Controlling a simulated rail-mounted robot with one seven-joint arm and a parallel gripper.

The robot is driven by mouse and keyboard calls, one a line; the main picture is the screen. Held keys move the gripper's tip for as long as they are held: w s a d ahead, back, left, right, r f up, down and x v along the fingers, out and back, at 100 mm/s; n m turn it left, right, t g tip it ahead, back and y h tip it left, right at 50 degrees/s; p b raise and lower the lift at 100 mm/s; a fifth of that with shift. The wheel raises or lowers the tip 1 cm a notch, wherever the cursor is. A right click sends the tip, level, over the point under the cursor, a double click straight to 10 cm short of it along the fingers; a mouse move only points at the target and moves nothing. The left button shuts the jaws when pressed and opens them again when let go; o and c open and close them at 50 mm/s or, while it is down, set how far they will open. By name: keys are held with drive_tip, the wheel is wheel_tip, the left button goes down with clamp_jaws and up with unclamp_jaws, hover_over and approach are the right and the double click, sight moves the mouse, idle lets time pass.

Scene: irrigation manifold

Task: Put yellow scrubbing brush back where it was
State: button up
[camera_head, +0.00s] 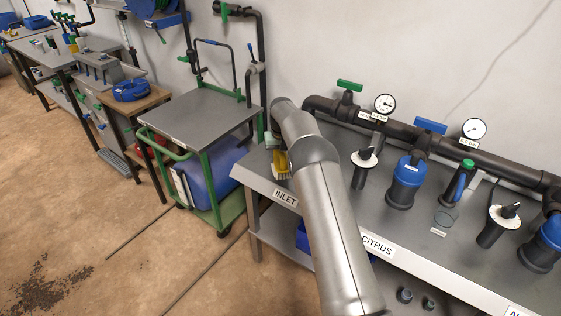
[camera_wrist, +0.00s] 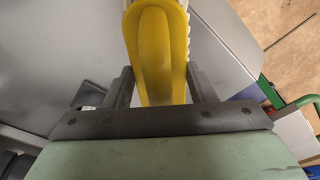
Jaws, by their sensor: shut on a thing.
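The yellow scrubbing brush (camera_wrist: 155,45) lies between the two dark fingers of my gripper (camera_wrist: 158,88) in the wrist view, with white bristles along its right side. My gripper is shut on it. In the head view the yellow brush (camera_head: 281,166) shows at the left end of the grey bench (camera_head: 330,205), above the INLET label (camera_head: 285,197). My arm hides part of it there. I cannot tell whether the brush touches the bench top.
A black pipe with gauges (camera_head: 385,104) runs along the bench's back. Blue-topped filters (camera_head: 405,182) and a green-topped bottle (camera_head: 455,185) stand right of my arm. A green-framed cart (camera_head: 200,118) stands left of the bench. Open floor lies front left.

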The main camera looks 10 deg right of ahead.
drive_tip(key=shift+f, duration=1.55)
drive_tip(key=shift+f, duration=0.1)
drive_tip(key=shift+f, duration=0.15)
drive_tip(key=o, duration=0.9)
drive_tip(key=shift+o, duration=0.2)
drive_tip(key=r, duration=0.4)
drive_tip(key=s+r, duration=0.1)
drive_tip(key=r, duration=0.7)
drive_tip(key=shift+s+r+b, duration=0.25)
drive_tip(key=shift+r+b, duration=0.05)
drive_tip(key=shift+b, duration=0.1)
drive_tip(key=s+a+r, duration=0.1)
drive_tip(key=s+r, duration=0.4)
drive_tip(key=s, duration=0.6)
drive_tip(key=s+r, duration=0.6)
drive_tip(key=s, duration=0.5)
drive_tip(key=s+f, duration=0.3)
drive_tip(key=s, duration=1.1)
drive_tip(key=s+f+g, duration=0.1)
drive_tip(key=s+f, duration=0.1)
drive_tip(key=s, duration=1.2)
drive_tip(key=shift+s+f, duration=0.25)
drive_tip(key=shift+f, duration=0.15)
